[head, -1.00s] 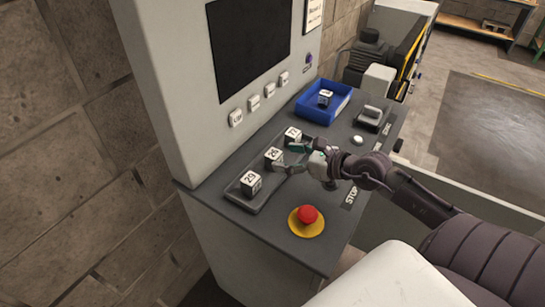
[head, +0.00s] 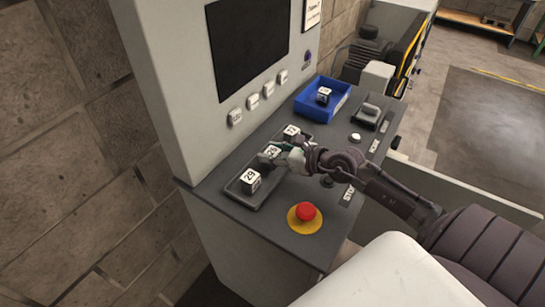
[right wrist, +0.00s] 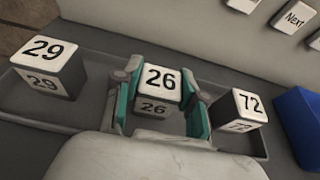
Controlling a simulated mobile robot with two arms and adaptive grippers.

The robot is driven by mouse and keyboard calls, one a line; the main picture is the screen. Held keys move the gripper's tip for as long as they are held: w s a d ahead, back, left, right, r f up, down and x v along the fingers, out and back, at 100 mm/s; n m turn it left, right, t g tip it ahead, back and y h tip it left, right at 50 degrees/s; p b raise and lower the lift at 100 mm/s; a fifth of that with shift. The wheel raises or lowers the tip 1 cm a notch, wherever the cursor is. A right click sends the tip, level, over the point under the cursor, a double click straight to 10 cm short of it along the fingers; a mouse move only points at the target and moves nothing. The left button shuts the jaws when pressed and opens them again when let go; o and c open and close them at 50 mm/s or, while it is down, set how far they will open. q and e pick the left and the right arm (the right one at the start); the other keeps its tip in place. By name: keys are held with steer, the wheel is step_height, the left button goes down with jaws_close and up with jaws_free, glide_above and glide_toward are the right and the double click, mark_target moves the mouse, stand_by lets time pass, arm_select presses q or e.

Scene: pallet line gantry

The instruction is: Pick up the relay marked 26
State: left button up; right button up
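The relay marked 26 (right wrist: 161,80) is a white-topped dark cube in the middle of a shallow grey tray (right wrist: 92,122). My right gripper (right wrist: 160,92) has its two teal-padded fingers on either side of it, with narrow gaps seeming to show, so it looks open around the relay. In the head view the right gripper (head: 270,152) partly hides the relay (head: 271,152). The relay marked 29 (right wrist: 48,65) sits to its left and the one marked 72 (right wrist: 240,108) to its right, both close to the fingers. My left gripper is not in view.
A blue bin (head: 341,106) holding another relay (head: 323,95) stands behind the tray. A red stop button (head: 306,212) on a yellow base is at the front of the console. The upright panel (head: 186,125) with white buttons rises close beside the tray.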

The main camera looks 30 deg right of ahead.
steer(key=shift+c, duration=1.4)
